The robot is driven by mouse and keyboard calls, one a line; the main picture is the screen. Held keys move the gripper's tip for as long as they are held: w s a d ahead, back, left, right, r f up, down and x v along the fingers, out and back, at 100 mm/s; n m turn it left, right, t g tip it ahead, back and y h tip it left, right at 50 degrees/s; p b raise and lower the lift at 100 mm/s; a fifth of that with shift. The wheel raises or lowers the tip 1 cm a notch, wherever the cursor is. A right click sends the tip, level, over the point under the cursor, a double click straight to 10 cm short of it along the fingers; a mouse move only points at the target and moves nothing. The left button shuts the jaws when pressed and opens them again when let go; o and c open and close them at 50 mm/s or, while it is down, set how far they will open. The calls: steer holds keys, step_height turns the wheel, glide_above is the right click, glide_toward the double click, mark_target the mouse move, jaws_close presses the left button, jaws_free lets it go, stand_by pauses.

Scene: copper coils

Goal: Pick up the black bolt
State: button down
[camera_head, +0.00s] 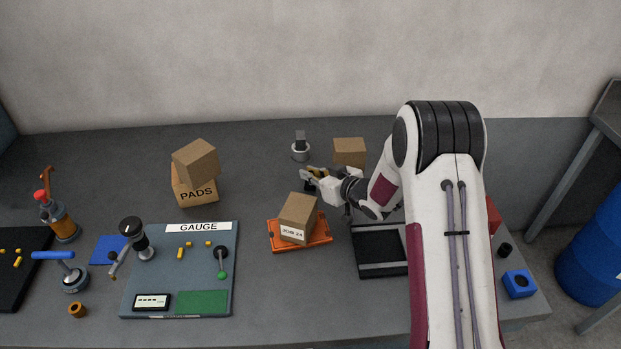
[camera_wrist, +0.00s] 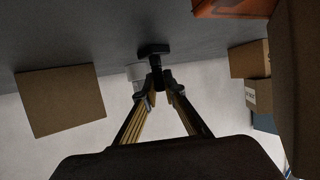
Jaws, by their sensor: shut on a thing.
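The black bolt (camera_wrist: 155,50) shows in the wrist view with its wide head toward the table surface and its shank between my fingertips. My gripper (camera_wrist: 160,86) is shut on the shank. In the head view my gripper (camera_head: 312,178) reaches left from the arm, behind the orange tray. The bolt there is small and dark at the fingertips, and its outline is hard to make out. I cannot tell whether the bolt's head touches the table.
A pale round holder (camera_head: 300,153) with a dark upright piece stands just behind my gripper. A cardboard box (camera_head: 349,151) is close on the right. An orange tray (camera_head: 321,239) bears a labelled box (camera_head: 298,219) in front. Stacked boxes (camera_head: 195,172) stand left, with bare table between.

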steer(key=shift+r, duration=0.1)
steer(key=shift+r, duration=4.95)
